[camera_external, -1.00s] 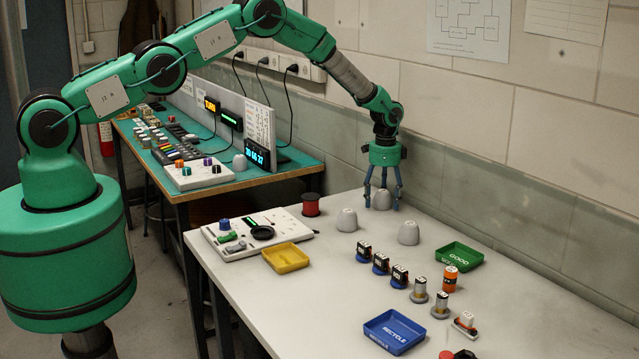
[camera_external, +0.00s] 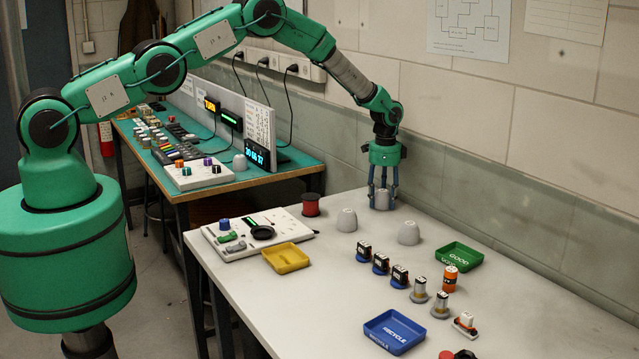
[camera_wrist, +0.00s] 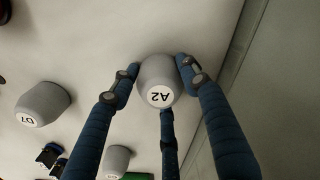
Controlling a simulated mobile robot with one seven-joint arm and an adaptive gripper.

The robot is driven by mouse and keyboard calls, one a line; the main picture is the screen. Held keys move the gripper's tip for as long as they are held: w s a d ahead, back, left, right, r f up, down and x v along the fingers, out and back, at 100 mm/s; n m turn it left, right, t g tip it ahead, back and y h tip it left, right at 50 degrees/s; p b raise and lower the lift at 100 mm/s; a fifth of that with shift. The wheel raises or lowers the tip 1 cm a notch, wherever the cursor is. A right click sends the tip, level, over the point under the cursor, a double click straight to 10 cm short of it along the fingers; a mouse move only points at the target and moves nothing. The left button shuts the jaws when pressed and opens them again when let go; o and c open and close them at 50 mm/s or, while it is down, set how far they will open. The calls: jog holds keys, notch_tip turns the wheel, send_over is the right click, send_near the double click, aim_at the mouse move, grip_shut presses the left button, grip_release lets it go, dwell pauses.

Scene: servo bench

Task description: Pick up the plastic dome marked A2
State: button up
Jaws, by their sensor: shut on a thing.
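The grey plastic dome marked A2 (camera_wrist: 158,76) stands between the blue fingers of my gripper (camera_wrist: 160,88) in the wrist view. Its label is readable there, upside down. In the external view the dome (camera_external: 382,197) is near the back of the white table, partly hidden by the fingers of my gripper (camera_external: 382,200). The fingers are shut on it. The dome appears to be still resting on the table.
Another grey dome, marked D7 (camera_wrist: 42,104), stands to the left in the wrist view and at the middle in the external view (camera_external: 347,220). A third dome (camera_external: 409,233) is to the right. A red spool (camera_external: 311,205) and a green tray (camera_external: 459,256) are nearby. The wall is close behind.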

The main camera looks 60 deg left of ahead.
aim_at(382, 191)
jog(key=shift+r, duration=0.2)
jog(key=shift+s+r, duration=0.1)
jog(key=shift+r, duration=0.15)
notch_tip(382, 191, up, 11)
jog(key=shift+f+b, duration=0.2)
jog(key=shift+b, duration=0.15)
jog(key=s+b, duration=0.1)
jog(key=s, duration=1.8)
jog(key=shift+s, duration=0.35)
